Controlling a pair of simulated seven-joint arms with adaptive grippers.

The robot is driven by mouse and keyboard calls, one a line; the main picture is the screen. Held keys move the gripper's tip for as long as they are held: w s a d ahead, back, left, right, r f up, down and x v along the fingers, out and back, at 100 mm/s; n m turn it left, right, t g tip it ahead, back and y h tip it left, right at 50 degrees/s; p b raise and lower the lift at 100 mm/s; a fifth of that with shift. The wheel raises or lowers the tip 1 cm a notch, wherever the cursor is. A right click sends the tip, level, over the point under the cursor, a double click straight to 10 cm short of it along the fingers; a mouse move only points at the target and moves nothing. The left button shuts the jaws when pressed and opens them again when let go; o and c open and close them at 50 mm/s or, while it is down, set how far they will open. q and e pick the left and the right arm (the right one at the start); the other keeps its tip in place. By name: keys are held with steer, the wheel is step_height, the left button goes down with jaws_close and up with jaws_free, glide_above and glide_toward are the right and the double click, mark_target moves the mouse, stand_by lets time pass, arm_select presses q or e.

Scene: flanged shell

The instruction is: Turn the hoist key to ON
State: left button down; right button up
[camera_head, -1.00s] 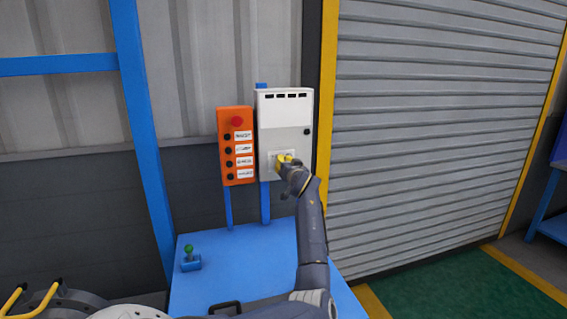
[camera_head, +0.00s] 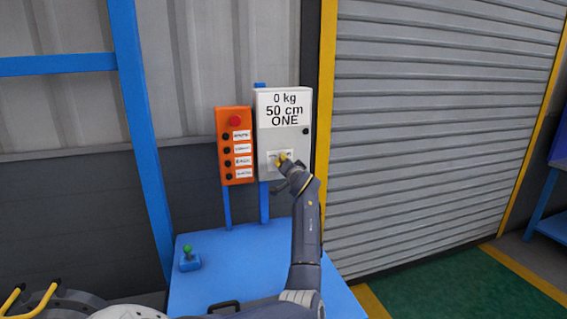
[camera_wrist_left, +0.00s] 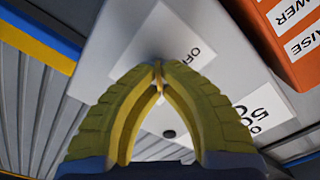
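The white hoist box (camera_head: 262,145) has a display (camera_head: 284,108) reading "0 kg 50 cm ONE". My left gripper (camera_head: 282,158) is at the small white key plate (camera_head: 272,155) on its lower front. In the left wrist view, the yellow fingers (camera_wrist_left: 158,72) close together at their tips on the hoist key (camera_wrist_left: 159,88), a small yellowish piece mostly hidden between them. The plate's visible lettering, partly cut off, reads "OF" (camera_wrist_left: 195,52). Any other lettering is hidden by the fingers. My right gripper is not seen.
An orange control box (camera_head: 236,145) with a red button and several labelled black buttons stands just left of the white box. A green-topped joystick (camera_head: 188,252) sits on the blue table (camera_head: 240,265). A grey shutter (camera_head: 440,120) is to the right.

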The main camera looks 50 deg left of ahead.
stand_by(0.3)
arm_select(q)
steer(key=c, duration=1.6)
jaws_free()
steer(key=v, duration=1.2)
